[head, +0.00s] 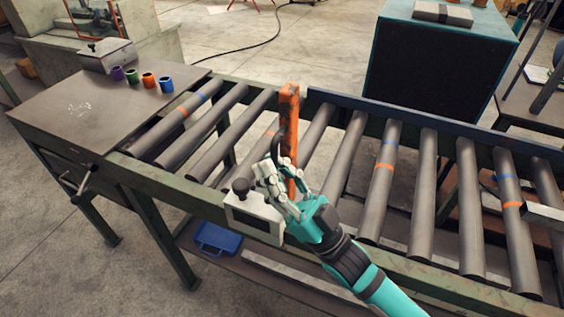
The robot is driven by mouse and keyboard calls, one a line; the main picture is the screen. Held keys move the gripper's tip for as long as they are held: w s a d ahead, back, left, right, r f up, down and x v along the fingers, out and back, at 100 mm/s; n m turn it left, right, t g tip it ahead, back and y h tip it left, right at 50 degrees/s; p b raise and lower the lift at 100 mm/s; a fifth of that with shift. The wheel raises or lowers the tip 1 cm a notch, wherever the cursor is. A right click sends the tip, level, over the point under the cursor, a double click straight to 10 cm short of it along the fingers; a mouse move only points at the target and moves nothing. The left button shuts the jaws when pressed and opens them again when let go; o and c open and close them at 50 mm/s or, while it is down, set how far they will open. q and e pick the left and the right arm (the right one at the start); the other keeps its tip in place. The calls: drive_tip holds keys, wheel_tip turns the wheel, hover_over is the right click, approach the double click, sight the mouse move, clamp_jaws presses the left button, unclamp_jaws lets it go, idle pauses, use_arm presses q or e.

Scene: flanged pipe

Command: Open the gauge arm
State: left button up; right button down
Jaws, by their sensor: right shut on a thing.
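The orange gauge arm (289,112) is a worn bar at the middle of the roller conveyor in the head view. It looks raised, with its wider end at the top. A dark curved handle (277,148) shows on its left side. My right gripper (272,172) reaches in from the lower right and is shut at the handle and lower part of the arm. The fingers hide the exact contact. A pale box (254,221) with a dark round knob (240,186) sits on the conveyor's near rail, just left of the gripper. My left gripper is out of view.
Grey rollers (425,190) run along both sides of the arm. A blue-grey rail (345,103) borders the far right side. A metal table (75,108) at left carries several coloured cups (148,80) and a grey box (107,55).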

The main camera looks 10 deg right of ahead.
drive_tip(key=shift+s+a+f+n+g+y+b, duration=0.2)
drive_tip(key=shift+s+a+n+g+y, duration=0.1)
drive_tip(key=shift+n+g+y, duration=0.25)
drive_tip(key=shift+s+a+f+n+g+y+b, duration=0.15)
drive_tip(key=shift+s+n+g+y, duration=0.25)
drive_tip(key=shift+n, duration=0.25)
drive_tip(key=shift+w, duration=0.1)
drive_tip(key=c, duration=1.6)
unclamp_jaws()
drive_tip(key=shift+c, duration=0.2)
drive_tip(key=v, duration=0.7)
drive_tip(key=shift+d+f, duration=0.15)
